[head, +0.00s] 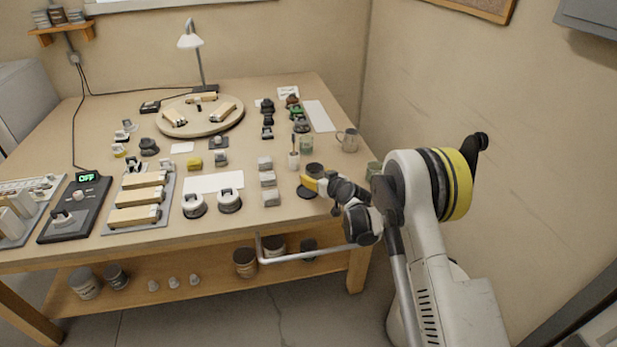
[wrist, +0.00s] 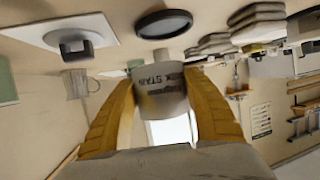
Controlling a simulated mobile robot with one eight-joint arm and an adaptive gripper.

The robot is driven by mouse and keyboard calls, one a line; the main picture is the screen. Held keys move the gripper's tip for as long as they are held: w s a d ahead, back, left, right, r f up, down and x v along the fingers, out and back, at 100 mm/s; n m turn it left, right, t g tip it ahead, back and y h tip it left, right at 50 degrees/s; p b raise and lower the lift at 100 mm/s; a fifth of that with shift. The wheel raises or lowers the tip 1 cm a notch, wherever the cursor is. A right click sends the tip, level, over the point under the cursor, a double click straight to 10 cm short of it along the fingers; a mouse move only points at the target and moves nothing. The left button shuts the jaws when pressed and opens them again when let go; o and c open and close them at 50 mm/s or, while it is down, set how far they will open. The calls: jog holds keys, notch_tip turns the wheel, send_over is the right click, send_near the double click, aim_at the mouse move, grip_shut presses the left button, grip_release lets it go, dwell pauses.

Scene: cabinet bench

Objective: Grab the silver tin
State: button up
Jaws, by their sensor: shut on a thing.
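In the wrist view a silver-grey tin (wrist: 160,98) with dark lettering sits between the two yellow fingers of my gripper (wrist: 160,80). The fingers touch its sides and are shut on it. The wrist picture is upside down, and part of the tin is hidden by my gripper. In the head view my gripper (head: 314,184) is at the right front of the bench top. A dark-topped round tin (head: 315,169) shows right by the fingers there. I cannot tell how far the held tin is from the bench surface.
A dark round disc (head: 307,192) lies close to my gripper. A metal rail (head: 305,254) runs along the bench front.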

jog(key=s+d+r+p, duration=0.3)
jog(key=d+r, duration=0.2)
jog(key=d, duration=0.3)
jog(key=shift+d+r, duration=0.2)
jog(key=shift+d, duration=0.05)
dwell(0.6)
